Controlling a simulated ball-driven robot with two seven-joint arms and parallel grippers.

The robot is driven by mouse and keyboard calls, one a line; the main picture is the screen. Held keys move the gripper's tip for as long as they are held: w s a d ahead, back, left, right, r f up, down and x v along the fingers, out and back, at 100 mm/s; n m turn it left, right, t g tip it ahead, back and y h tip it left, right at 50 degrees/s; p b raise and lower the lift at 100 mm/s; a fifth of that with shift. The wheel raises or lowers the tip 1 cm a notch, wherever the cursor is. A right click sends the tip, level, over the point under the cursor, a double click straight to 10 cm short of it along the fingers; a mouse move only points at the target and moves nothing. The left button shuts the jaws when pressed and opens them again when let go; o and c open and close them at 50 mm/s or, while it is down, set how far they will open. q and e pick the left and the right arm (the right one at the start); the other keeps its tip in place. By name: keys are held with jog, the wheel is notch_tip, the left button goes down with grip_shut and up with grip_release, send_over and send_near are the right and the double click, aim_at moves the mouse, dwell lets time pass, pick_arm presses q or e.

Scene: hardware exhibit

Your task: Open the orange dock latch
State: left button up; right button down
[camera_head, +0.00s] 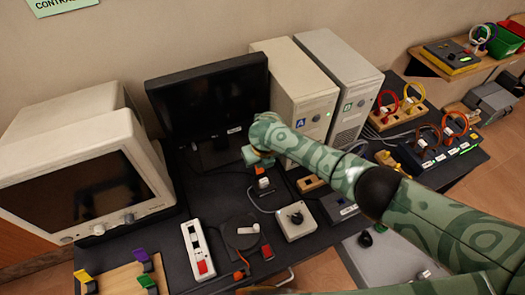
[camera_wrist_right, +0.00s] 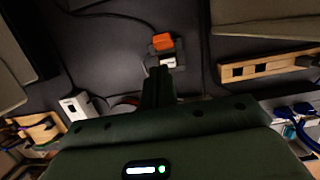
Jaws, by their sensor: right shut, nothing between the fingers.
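The orange dock latch (camera_wrist_right: 162,41) is a small orange block on a dark dock (camera_wrist_right: 178,58) in the right wrist view. A pale plug-like piece sits at the dock's near side. My right gripper (camera_wrist_right: 158,72) is shut and empty, its fingertips at the near edge of the dock in the picture; I cannot tell if they touch it. My left gripper is not in view.
A black monitor (camera_head: 205,95) stands left of my right gripper, and the beige tower marked A (camera_head: 295,85) close behind it. A grey box with a black knob (camera_head: 294,222) and a white switch strip (camera_head: 197,250) lie nearer. Cables cross the black table.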

jog(key=p+v, duration=0.5)
jog(key=v, duration=1)
jog(key=shift+r, duration=0.35)
jog(key=shift+s+d, duration=0.1)
